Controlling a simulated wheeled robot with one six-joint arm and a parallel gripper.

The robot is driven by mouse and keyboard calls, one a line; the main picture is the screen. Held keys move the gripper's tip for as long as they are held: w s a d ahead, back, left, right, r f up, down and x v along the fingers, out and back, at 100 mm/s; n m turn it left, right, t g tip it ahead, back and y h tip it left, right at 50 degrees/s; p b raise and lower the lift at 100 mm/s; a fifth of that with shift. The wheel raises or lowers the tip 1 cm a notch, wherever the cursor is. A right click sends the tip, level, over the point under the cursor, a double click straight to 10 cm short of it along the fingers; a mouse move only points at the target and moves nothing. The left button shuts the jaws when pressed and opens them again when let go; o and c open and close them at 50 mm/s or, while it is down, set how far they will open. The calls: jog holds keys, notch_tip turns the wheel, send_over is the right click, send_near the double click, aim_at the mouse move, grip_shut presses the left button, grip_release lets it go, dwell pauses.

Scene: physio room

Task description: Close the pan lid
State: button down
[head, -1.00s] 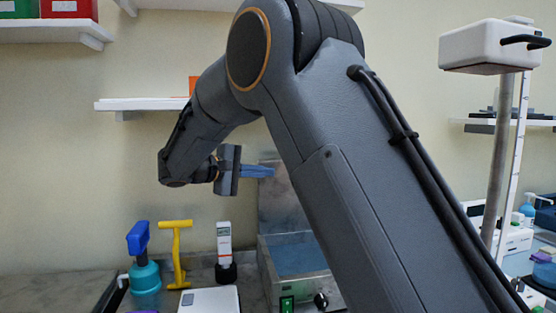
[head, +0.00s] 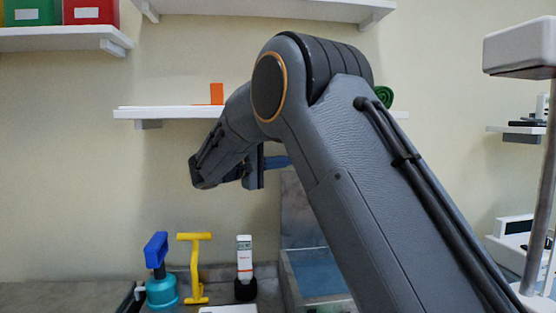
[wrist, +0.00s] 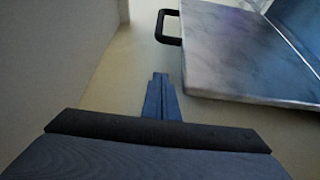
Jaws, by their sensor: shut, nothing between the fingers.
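The pan (head: 292,285) is a metal box with a blue inside, on the counter at lower middle, partly hidden by my arm. Its grey metal lid (head: 297,215) stands open, upright at the back. In the wrist view the lid (wrist: 235,50) fills the upper right, with a black loop handle (wrist: 160,32) on its edge. My gripper (head: 287,161) is shut and empty, by the lid's upper edge in the head view. In the wrist view its blue fingertips (wrist: 160,80) are beside the lid, below the handle in the picture, and appear apart from both.
A teal bottle with a blue top (head: 158,280), a yellow T-handled tool (head: 195,268) and a white upright device (head: 244,263) stand left of the pan. A wall shelf (head: 160,112) with an orange item (head: 216,94) is behind my arm. A scale column (head: 540,200) stands at right.

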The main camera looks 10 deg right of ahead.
jog(key=d+p, duration=0.1)
jog(key=s+d+p, duration=0.1)
jog(key=d, duration=0.1)
jog(key=d+p, duration=0.1)
jog(key=shift+s+d, duration=0.35)
jog(key=shift+d, duration=0.05)
jog(key=shift+s, duration=0.1)
